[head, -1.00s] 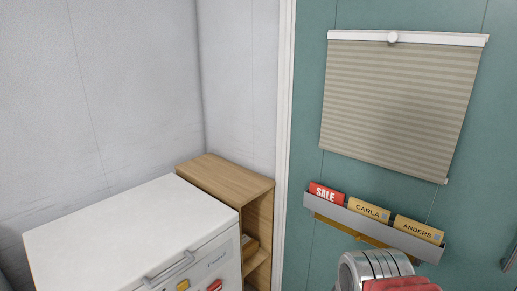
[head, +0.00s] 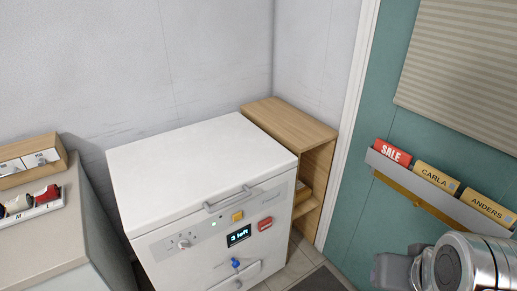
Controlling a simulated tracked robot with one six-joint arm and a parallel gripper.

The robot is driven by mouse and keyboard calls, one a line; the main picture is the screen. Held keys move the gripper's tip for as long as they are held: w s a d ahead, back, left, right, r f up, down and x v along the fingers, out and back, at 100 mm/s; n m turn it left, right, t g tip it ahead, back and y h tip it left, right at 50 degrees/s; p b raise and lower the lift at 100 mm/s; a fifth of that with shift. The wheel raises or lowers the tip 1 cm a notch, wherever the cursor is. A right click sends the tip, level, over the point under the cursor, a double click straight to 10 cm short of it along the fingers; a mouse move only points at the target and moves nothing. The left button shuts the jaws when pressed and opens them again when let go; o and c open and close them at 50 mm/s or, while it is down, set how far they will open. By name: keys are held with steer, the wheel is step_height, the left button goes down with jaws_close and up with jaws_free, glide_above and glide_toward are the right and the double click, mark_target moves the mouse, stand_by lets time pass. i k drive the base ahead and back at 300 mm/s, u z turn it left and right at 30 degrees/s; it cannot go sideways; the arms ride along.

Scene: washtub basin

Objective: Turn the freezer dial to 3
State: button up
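The white chest freezer (head: 200,170) stands in the middle of the head view, its lid closed. On its front panel, a small round pale dial (head: 184,244) sits at the left; its setting is too small to read. To the right of the dial are a lit display reading "3 left" (head: 239,235), a yellow label (head: 237,216) and a red one (head: 265,223). A blue knob (head: 235,263) is lower down. My arm shows at the lower right, well apart from the dial; I cannot make out my gripper's fingers.
A grey counter (head: 75,250) at left holds a wooden box (head: 30,160) and a tray with red items (head: 33,203). A wooden shelf unit (head: 290,122) stands right of the freezer. A teal door (head: 358,220) carries a card rack (head: 430,190). A dark mat (head: 322,281) lies on the floor.

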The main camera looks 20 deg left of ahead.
mark_target(183, 244)
steer(key=u, duration=1.25)
